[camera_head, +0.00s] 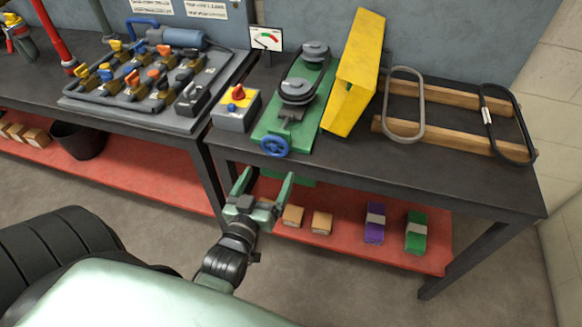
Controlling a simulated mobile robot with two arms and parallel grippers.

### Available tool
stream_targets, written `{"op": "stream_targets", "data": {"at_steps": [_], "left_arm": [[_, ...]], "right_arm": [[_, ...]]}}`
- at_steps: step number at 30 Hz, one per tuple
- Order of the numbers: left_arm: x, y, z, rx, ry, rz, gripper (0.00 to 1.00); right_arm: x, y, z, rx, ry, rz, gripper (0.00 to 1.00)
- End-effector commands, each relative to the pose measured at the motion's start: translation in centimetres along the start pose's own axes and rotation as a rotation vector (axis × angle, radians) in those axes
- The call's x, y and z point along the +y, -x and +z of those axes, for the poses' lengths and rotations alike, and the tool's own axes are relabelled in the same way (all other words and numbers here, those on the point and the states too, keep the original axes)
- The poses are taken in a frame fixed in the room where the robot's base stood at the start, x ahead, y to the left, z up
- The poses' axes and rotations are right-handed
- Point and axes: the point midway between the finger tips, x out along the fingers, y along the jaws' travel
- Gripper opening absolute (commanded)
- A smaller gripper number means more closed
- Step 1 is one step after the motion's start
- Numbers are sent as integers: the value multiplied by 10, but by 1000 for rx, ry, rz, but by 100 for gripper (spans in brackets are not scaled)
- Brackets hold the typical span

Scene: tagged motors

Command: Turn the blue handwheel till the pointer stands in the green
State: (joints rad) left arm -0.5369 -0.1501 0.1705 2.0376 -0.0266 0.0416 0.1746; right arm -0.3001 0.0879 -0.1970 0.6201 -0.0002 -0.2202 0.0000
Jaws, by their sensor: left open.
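The blue handwheel (275,146) sits at the front end of a green machine base (262,128) on the dark bench. The base carries two grey pulleys (298,88). The gauge (267,38) stands behind, a white plate with a red and green arc; its pointer is too small to read for certain. My left gripper (264,184) is open and empty, its two green fingers spread, in front of the bench edge and a little below the handwheel, apart from it. My right gripper is not in view.
A yellow guard (354,75) stands right of the pulleys. A grey box with a red and yellow switch (237,106) is left of the wheel. Several small boxes lie on the red lower shelf (345,240).

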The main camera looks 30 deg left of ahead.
Motion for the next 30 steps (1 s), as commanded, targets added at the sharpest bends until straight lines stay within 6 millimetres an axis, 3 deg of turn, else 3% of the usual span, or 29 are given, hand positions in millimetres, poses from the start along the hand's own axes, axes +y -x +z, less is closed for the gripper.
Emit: {"op": "stream_targets", "data": {"at_steps": [5,12,18,30], "left_arm": [[-4,-4,-22,52,2,-7,91],[-3,-40,-25,53,3,-5,91],[-3,-67,-26,51,4,-6,91],[-4,-76,-24,48,3,-6,91]], "right_arm": [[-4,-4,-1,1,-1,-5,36],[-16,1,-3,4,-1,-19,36],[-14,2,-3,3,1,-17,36],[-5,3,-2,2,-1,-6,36]]}}
